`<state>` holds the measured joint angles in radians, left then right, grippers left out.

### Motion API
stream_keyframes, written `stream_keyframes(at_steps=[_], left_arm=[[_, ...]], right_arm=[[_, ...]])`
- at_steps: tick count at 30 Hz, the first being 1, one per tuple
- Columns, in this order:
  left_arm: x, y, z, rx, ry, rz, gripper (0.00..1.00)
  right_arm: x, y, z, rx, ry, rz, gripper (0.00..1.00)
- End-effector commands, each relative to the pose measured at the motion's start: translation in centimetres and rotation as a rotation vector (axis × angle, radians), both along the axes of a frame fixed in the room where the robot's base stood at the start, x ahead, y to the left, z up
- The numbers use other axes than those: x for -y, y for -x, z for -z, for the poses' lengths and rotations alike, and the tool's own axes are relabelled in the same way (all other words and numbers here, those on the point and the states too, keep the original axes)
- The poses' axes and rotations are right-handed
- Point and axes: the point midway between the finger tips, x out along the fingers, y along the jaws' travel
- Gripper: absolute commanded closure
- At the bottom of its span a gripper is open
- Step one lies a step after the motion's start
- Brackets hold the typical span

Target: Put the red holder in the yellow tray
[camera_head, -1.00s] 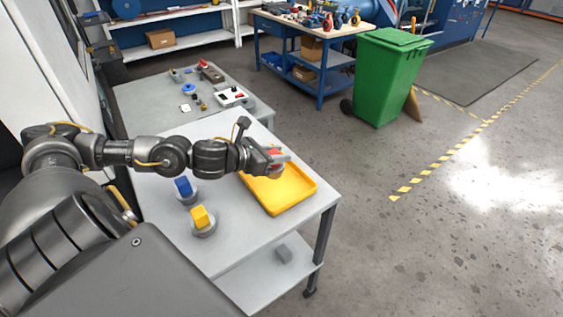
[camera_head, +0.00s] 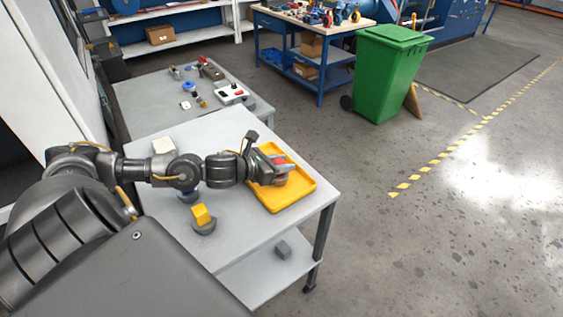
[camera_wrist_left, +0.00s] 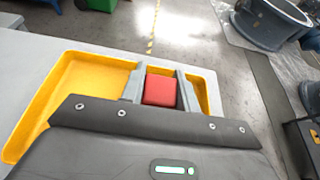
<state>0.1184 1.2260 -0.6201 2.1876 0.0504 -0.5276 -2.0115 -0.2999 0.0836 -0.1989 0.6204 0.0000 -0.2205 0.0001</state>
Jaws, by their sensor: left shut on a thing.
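The yellow tray (camera_head: 291,199) lies on the grey table, and it also shows in the left wrist view (camera_wrist_left: 85,76). My left gripper (camera_head: 280,167) is over the tray, toward its far side. It is shut on the red holder (camera_wrist_left: 160,91), which sits between the two fingers in the left wrist view. In the head view only a little red of the holder (camera_head: 279,160) shows past the gripper. I cannot tell whether the holder touches the tray floor. My right gripper is not in view.
A yellow block on a round grey base (camera_head: 203,217) stands on the table left of the tray. A blue one (camera_head: 188,196) is mostly hidden under my left arm. A white block (camera_head: 163,146) is near the far left edge. A green bin (camera_head: 388,75) stands on the floor beyond.

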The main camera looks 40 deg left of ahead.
Motion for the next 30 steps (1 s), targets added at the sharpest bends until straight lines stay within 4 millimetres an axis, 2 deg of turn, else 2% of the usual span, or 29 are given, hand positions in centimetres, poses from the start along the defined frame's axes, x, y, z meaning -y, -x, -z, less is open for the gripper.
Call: stream_keyframes(at_steps=[3,4,8,20,30], left_arm=[[0.0,-0.1,0.0,0.006,0.002,0.000,1.00],[0.0,0.0,0.1,0.000,0.000,0.000,0.65],[0.0,0.0,0.1,0.000,0.000,0.000,0.48],[-0.2,0.3,0.0,-0.002,-0.002,-0.001,0.47],[-1.6,5.3,-1.7,-0.007,-0.007,0.004,0.47]], right_arm=[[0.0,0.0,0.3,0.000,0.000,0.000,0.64],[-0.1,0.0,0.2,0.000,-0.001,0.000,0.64],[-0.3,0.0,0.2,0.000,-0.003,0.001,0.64],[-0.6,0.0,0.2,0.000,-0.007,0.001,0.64],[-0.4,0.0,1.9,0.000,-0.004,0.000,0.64]])
